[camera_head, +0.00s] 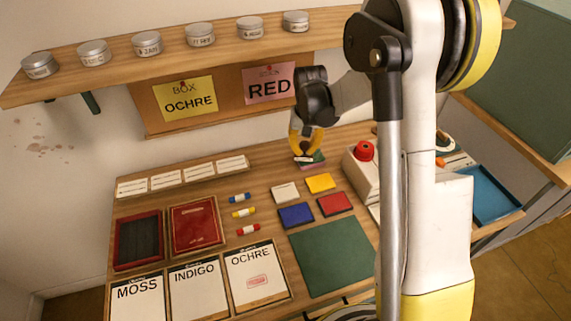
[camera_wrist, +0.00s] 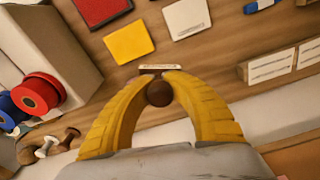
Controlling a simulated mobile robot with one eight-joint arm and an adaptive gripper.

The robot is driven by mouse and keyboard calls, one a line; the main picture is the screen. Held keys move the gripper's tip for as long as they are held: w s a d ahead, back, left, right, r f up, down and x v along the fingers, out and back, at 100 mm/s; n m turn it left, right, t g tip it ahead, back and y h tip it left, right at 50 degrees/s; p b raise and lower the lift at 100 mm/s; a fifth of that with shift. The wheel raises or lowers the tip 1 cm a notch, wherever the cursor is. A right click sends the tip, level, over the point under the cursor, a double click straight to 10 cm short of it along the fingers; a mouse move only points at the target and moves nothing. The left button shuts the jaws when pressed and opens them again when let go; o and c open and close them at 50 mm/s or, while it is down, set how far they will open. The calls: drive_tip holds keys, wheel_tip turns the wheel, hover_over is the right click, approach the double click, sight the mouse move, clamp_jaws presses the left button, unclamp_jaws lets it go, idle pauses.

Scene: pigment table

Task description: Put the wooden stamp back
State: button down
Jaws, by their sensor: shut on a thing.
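My gripper (camera_head: 303,148) is over the back part of the table, and its yellow fingers (camera_wrist: 160,95) are closed around the wooden stamp. The stamp's round dark-brown knob (camera_wrist: 159,93) sits between the fingertips in the wrist view, with a narrow pale edge (camera_wrist: 160,68) of its base just beyond. In the head view the stamp (camera_head: 304,159) is small and partly covered by the fingers. I cannot tell whether its base touches anything. The OCHRE sheet (camera_head: 243,262) at the front bears a pink stamp mark (camera_head: 257,281).
White, yellow (camera_head: 320,183), blue and red pads lie in front of my gripper, beside a green mat (camera_head: 330,256). A pale box with red spools (camera_wrist: 35,95) stands close by. Brown and white knobs (camera_wrist: 47,147) are near the spools. A shelf with tins (camera_head: 200,35) hangs above.

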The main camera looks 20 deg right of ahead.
drive_tip(key=b, duration=0.3)
hover_over(277, 172)
drive_tip(key=f, duration=0.5)
drive_tip(key=shift+s+a+f, duration=0.2)
drive_tip(key=shift+f, duration=0.15)
drive_tip(key=shift+f+b, duration=0.6)
drive_tip(key=shift+f, duration=1.3)
drive_tip(key=shift+f, duration=0.2)
drive_tip(key=c, duration=1.4)
unclamp_jaws()
drive_tip(key=shift+c, duration=0.2)
drive_tip(key=shift+r, duration=0.1)
wheel_tip(277, 172, up, 12)
drive_tip(key=p, duration=0.4)
drive_tip(key=shift+s, duration=0.4)
drive_tip(key=shift+r, duration=0.1)
